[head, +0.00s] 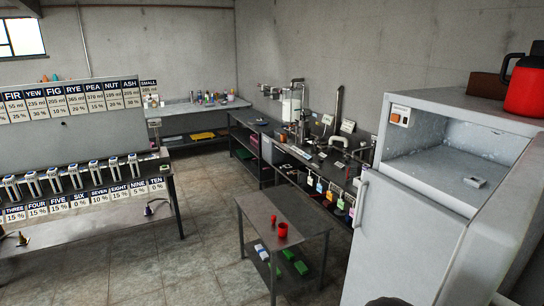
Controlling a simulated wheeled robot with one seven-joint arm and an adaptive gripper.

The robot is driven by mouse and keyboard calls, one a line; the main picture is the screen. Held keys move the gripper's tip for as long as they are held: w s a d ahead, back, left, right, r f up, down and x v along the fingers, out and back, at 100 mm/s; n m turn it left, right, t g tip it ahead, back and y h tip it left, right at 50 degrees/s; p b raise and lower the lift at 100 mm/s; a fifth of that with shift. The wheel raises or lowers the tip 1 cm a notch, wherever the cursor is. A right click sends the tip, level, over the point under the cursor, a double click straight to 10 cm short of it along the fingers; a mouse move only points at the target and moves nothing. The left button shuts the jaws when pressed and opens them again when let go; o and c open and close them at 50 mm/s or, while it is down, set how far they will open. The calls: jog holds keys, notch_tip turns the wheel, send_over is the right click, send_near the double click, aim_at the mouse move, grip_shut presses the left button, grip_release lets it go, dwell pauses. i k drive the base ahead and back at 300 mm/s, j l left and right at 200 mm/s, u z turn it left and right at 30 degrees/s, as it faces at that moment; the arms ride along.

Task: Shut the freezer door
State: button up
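The pale grey freezer (404,235) stands at the right, close to me. Its upper compartment (428,168) is open to view, with frosty walls and a small light box (475,182) on its floor. A pale panel at the right (497,212) appears to be the freezer door, swung open toward me; its far side is hidden. The larger lower door has a vertical handle (360,204) at its left edge and looks shut. My gripper cannot be made out; only a dark shape, possibly part of my arm, shows at the bottom edge.
A red jug (525,85) and a brown box (488,85) stand on the freezer. A small metal table (262,212) with red cups stands left of it. A cluttered bench (322,160) runs behind. Tiled floor (215,255) is clear between the tables.

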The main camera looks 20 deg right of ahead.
aim_at(486, 247)
jog(key=k+u, duration=0.25)
jog(key=k, duration=0.25)
jog(key=k+l+z, duration=0.1)
jog(key=k, duration=0.35)
jog(key=k+l+z, duration=0.15)
jog(key=k, duration=0.3)
jog(key=k+l+z, duration=0.1)
jog(key=z, duration=0.2)
jog(key=k+l+z, duration=0.1)
jog(key=l+z, duration=0.2)
jog(key=i, duration=0.6)
jog(key=l+z, duration=0.05)
